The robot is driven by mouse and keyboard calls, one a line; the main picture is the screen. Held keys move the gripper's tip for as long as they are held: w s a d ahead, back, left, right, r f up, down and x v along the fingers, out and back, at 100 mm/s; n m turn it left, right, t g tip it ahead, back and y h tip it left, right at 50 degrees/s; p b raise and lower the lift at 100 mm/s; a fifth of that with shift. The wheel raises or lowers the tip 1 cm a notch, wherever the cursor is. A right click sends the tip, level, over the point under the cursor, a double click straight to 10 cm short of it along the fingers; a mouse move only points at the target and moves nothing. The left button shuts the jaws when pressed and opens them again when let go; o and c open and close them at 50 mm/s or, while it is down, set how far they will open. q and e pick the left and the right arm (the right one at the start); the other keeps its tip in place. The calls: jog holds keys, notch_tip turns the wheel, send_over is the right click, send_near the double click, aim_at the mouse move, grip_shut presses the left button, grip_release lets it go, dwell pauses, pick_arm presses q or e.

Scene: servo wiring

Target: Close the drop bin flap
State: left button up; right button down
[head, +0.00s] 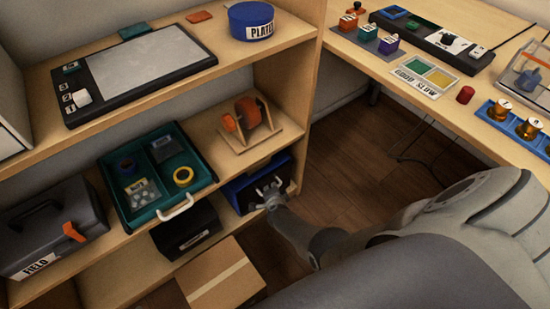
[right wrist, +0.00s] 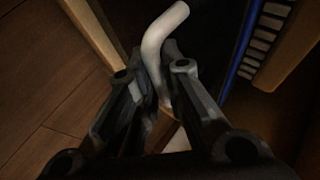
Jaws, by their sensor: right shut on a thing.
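The drop bin (head: 236,189) is a dark box with blue edges on the lower shelf, to the right of the black box. A pale bent handle (head: 278,181) shows at its front. My right gripper (head: 271,199) is at this handle. In the right wrist view, my right gripper (right wrist: 158,88) is shut on the white curved handle (right wrist: 157,38), which stands up between the fingers. The bin's blue edge (right wrist: 243,45) shows beyond it. The flap's exact angle is hard to tell, as the gripper and handle cover part of the front. My left gripper is not in view.
A teal tray (head: 205,190) with tape rolls sits on the shelf at left. A black box (head: 186,232) and a cardboard box (head: 222,278) are low down, left of my right arm. An orange reel (head: 247,113) stands above the bin. Wooden floor (head: 350,165) is clear to the right.

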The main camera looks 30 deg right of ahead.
jog(key=shift+w+a+r, duration=0.1)
jog(key=shift+w+r, duration=0.05)
jog(key=shift+w, duration=0.2)
jog(key=shift+r, duration=0.1)
jog(key=c, duration=1.8)
grip_release()
jog(key=shift+w, duration=0.1)
